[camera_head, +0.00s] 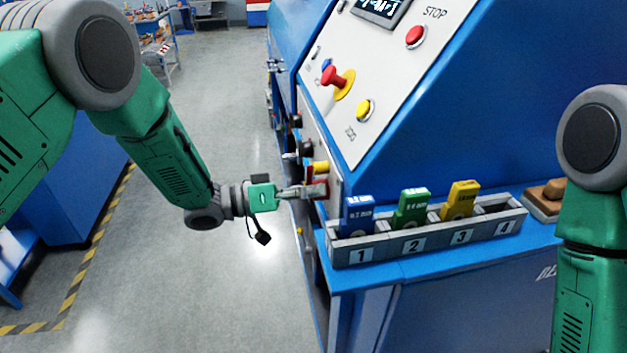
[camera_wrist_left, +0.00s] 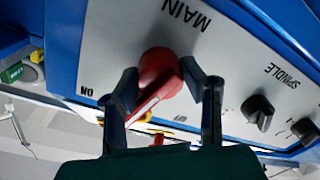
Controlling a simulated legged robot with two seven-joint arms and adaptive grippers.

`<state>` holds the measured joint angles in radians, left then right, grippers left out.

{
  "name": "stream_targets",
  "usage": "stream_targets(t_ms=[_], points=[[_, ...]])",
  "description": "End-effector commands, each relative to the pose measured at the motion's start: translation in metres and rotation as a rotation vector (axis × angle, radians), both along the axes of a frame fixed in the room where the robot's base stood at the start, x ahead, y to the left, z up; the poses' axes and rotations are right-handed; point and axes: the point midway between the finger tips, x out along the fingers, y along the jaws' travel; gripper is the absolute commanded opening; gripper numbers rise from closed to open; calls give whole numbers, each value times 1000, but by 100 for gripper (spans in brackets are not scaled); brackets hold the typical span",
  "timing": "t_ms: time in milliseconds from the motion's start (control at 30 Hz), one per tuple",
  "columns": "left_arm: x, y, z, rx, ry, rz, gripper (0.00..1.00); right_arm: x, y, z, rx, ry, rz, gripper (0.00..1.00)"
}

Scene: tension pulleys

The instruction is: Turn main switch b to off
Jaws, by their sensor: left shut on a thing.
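The main switch is a red rotary handle (camera_wrist_left: 158,75) with a white line on it, on a pale panel under the word MAIN, which appears upside down in the left wrist view. An ON label (camera_wrist_left: 87,91) lies to its left. Some yellow shows behind the handle. My left gripper (camera_wrist_left: 160,82) is shut on the red handle, one finger on each side. In the head view my left gripper (camera_head: 305,191) reaches the side panel of the blue machine, and the handle (camera_head: 322,188) is mostly hidden there. My right gripper is out of view.
A grey rack (camera_head: 345,250) with numbered slots holds blue, green and yellow blocks close to the right of my left gripper. The sloped panel above carries a red stop button (camera_head: 416,37). A black SPINDLE knob (camera_wrist_left: 257,112) sits beside the main switch.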

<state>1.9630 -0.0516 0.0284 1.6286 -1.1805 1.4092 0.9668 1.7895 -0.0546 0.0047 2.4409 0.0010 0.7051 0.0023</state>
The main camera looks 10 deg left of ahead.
Motion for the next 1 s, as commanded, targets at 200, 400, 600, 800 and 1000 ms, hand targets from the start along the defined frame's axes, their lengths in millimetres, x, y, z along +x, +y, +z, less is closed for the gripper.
stream_targets(t_ms=[200, 400, 600, 800, 1000], points=[[2, 3, 1, -29, 95, 7, 0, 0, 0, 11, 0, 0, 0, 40], [3, 3, 0, -42, 135, 8, 0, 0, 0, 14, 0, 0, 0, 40], [3, 3, 0, -45, 144, 9, 0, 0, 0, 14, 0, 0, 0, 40], [3, 4, -1, -44, 143, 9, 0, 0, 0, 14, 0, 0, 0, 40], [3, 4, -1, -45, 143, 10, 0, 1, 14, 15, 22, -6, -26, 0]])
